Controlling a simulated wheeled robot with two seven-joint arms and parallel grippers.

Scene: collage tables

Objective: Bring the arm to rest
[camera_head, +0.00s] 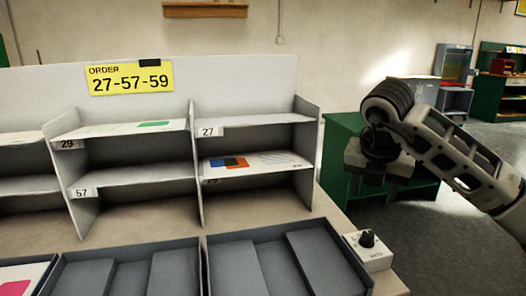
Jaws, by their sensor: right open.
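My right arm (440,150) comes in from the right edge and is bent, raised to the right of the shelf unit. My right gripper (372,182) hangs at its end, in front of a green cabinet, clear of the shelves and trays. It is open, and nothing shows in it. Its fingers are small and dark here. My left gripper is not in view.
A grey shelf unit (193,152) stands on the table, with a yellow order sign (131,78) reading 27-57-59. Sheets lie on some shelves. Grey trays (285,230) lie in front. A green cabinet (336,155) stands behind.

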